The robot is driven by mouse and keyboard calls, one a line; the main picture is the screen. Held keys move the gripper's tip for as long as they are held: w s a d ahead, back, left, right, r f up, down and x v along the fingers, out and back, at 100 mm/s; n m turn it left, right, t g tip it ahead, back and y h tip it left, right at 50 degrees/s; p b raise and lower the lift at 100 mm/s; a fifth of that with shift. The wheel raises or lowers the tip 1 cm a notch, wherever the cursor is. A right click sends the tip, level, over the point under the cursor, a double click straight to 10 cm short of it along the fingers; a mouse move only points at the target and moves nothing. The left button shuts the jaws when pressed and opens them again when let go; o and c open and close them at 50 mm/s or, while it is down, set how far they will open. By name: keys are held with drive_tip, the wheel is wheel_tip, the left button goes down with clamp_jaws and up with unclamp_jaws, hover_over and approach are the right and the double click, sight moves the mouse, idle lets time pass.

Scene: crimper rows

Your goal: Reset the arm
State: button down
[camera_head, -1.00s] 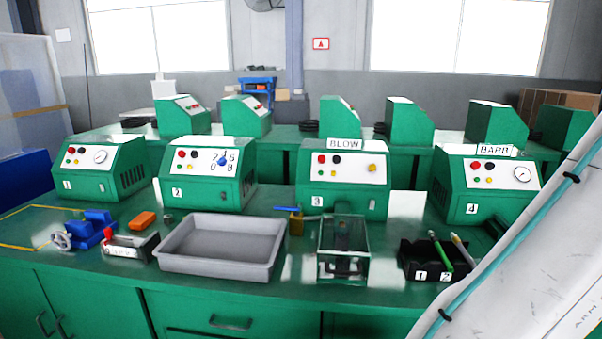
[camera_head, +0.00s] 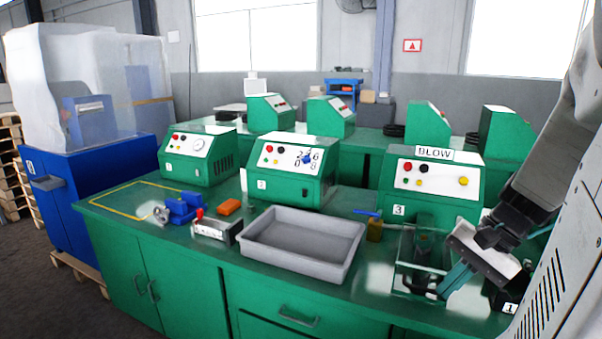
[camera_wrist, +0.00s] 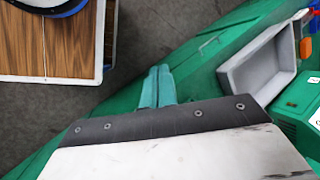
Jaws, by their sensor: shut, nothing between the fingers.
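My gripper (camera_head: 452,284) is on the right in the head view, at the end of my arm, with its teal fingers together and nothing between them. In that picture it overlaps the clear box (camera_head: 408,268) on the green bench; I cannot tell how far apart they are. The wrist view shows the teal fingers (camera_wrist: 157,86) side by side, over the grey floor and the bench's front edge. The grey tray (camera_head: 268,250) is to the left of the gripper and shows at the upper right in the wrist view (camera_wrist: 232,72).
The green bench (camera_head: 120,212) carries green machines, among them the BLOW machine (camera_head: 440,200), plus a blue vise (camera_head: 182,208) and an orange block (camera_head: 230,207). A blue cabinet (camera_head: 80,190) stands at left. A wood-topped stand (camera_wrist: 50,50) shows in the wrist view.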

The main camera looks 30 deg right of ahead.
drive_tip(key=a+r+n+h, duration=0.2)
drive_tip(key=a+n, duration=0.4)
drive_tip(key=a, duration=0.3)
drive_tip(key=s+a+r+n+g+h, duration=0.1)
drive_tip(key=a+r+n+h, duration=0.2)
drive_tip(key=a+n, duration=0.4)
drive_tip(key=shift+a+r, duration=0.45)
drive_tip(key=shift+a, duration=0.5)
drive_tip(key=shift+s, duration=0.1)
